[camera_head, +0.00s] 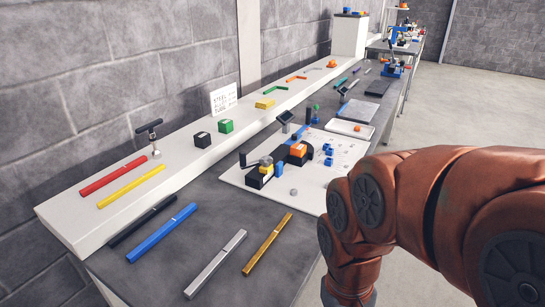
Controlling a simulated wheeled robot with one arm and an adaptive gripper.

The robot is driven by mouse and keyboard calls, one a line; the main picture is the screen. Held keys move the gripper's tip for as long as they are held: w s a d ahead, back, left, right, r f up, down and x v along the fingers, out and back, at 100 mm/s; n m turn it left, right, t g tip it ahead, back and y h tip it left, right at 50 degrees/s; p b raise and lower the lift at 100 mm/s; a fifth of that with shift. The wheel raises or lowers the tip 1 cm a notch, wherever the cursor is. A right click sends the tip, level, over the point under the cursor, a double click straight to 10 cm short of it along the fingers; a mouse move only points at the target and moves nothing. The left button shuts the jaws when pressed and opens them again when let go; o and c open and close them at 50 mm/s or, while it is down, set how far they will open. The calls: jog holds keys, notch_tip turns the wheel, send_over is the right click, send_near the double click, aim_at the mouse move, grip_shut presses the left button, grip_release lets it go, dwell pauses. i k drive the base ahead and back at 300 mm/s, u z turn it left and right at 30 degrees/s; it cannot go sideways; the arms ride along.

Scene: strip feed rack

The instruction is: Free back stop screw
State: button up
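A white board (229,173) lies on the grey bench and carries a small fixture. The fixture has a dark block with a yellow part (265,165) at its front left. A second dark block with an orange part (298,150) sits behind it to the right, with a blue strip (299,132) beyond. Small blue pieces (328,155) and a grey round knob-like piece (293,192) are on the board to the right. I cannot tell which part is the back stop screw. My rust-red arm covers the lower right, and my gripper is not in view.
Blue (162,232), silver (215,264) and gold (267,243) bars lie on the near bench. A raised white shelf along the wall holds red (113,176) and yellow (131,187) bars and small blocks. A white tray (349,128) stands behind the board.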

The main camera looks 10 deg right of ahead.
aim_at(265, 162)
jog(key=u, duration=0.05)
jog(key=k, duration=1.25)
jog(key=z, duration=0.65)
jog(key=i, duration=1.25)
jog(key=u, duration=0.75)
jog(key=i, duration=0.55)
jog(key=u, duration=0.65)
